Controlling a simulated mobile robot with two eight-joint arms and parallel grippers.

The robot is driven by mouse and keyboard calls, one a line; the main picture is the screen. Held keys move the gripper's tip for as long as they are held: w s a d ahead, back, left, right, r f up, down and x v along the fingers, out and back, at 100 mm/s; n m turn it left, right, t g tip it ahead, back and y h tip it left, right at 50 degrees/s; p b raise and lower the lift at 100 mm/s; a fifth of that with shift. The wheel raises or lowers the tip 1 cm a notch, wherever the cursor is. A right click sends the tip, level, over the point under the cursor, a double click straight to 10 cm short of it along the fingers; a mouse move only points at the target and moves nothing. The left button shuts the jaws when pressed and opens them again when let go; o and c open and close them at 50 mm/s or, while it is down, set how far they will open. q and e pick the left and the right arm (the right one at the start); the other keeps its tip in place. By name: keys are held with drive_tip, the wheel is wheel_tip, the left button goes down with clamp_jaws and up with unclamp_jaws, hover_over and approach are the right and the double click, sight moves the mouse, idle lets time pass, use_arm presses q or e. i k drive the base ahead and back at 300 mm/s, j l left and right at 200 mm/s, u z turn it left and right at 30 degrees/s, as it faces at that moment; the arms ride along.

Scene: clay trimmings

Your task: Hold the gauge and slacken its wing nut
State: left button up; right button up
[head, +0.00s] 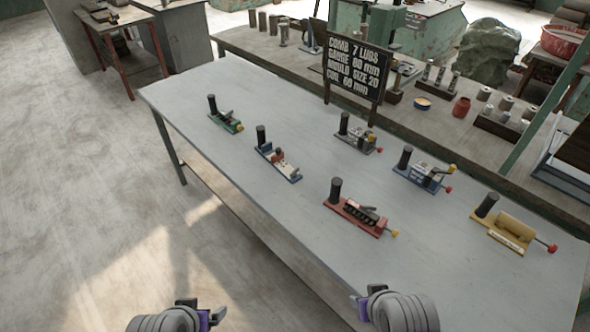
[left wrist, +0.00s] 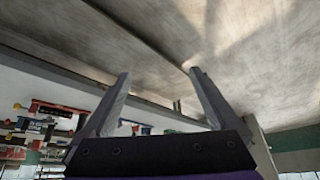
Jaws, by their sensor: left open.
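Several bench tools with upright black handles stand on the grey table (head: 215,153); I cannot tell which is the gauge. They are a green one (head: 226,121), a blue-and-white one (head: 283,167), a grey one (head: 357,138), a blue one with yellow and red knobs (head: 424,177), a red one with a yellow knob (head: 354,217) and a yellow one with a red knob (head: 508,233). Any wing nut is too small to make out. My left gripper (head: 205,312) is open and empty, its fingers apart in the left wrist view (left wrist: 158,76). My right gripper (head: 362,304) is near the table's front edge, its jaws unclear.
A black sign (head: 354,68) reads comb 7 lugs, gauge 80 mm, mould size 20. The table's front strip and the floor at left are clear.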

sight(294, 175)
drive_tip(key=i+j+z, duration=0.1)
drive_tip(key=z, duration=0.9)
drive_tip(key=j+z, duration=0.85)
drive_tip(key=j, duration=0.15)
drive_tip(key=j+z, duration=0.1)
drive_tip(key=j, duration=0.5)
drive_tip(key=k+j, duration=0.15)
drive_tip(key=j, duration=0.4)
drive_tip(key=j+z, duration=0.15)
drive_tip(key=j, duration=0.45)
drive_tip(key=k, duration=0.05)
